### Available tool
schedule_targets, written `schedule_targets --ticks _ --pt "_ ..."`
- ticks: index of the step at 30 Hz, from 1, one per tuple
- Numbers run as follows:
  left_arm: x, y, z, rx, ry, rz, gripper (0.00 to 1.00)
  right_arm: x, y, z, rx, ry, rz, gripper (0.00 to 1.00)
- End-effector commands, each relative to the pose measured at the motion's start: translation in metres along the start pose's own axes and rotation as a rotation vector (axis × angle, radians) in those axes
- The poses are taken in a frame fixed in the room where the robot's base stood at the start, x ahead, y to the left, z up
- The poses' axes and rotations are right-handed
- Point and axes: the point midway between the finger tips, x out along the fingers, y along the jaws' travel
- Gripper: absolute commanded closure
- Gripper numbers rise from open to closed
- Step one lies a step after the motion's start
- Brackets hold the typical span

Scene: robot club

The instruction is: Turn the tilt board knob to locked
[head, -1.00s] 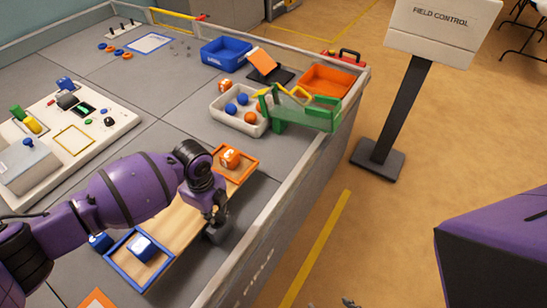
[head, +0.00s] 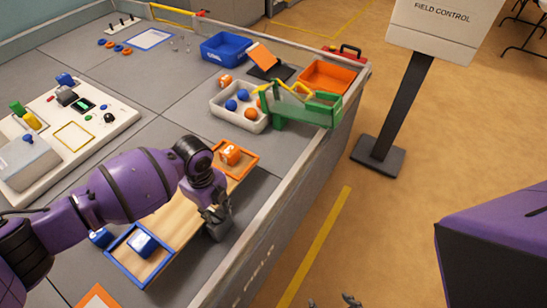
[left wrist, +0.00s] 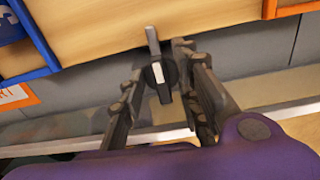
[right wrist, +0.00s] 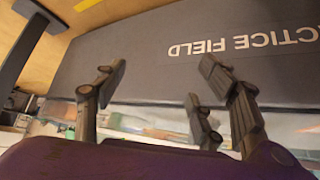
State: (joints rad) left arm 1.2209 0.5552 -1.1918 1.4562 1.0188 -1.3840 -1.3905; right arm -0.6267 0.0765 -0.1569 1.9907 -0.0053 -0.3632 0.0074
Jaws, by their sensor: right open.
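The tilt board (head: 178,221) is a long wooden plank with an orange-rimmed tray at the far end and a blue-rimmed tray at the near end. Its knob (left wrist: 158,76) is black with a pale pointer line, on the side of the board, and shows in the left wrist view. The pointer line runs nearly straight toward the plank. My left gripper (left wrist: 160,72) is open with a finger on each side of the knob; contact cannot be told. It also shows in the head view (head: 216,222), hiding the knob. My right gripper (right wrist: 162,78) is open and empty.
The field's grey border wall (head: 272,227) runs close beside the board. A sign stand (head: 392,120) is outside.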

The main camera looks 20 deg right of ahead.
Motion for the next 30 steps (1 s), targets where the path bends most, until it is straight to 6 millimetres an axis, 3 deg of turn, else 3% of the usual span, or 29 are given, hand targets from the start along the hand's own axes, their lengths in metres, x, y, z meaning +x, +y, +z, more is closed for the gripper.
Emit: schedule_targets --ticks 5,8,11,24,30 --pt "0.000 0.000 0.000 -0.001 0.000 0.000 0.69 0.002 -0.001 -0.003 -0.001 0.005 -0.001 0.36" --pt "-0.002 0.000 0.000 -0.002 0.000 -0.001 0.69 0.015 -0.004 -0.030 -0.014 0.051 -0.014 0.36" --pt "-0.010 -0.001 0.001 -0.001 0.000 -0.003 0.69 0.015 -0.005 -0.030 -0.013 0.050 -0.014 0.36" --pt "-0.096 -0.001 0.001 0.000 -0.002 -0.003 0.69 0.015 -0.005 -0.030 -0.010 0.051 -0.013 0.36" --pt "-0.117 0.000 0.000 -0.002 0.000 -0.001 0.69 0.015 -0.005 -0.030 -0.010 0.051 -0.013 0.36"
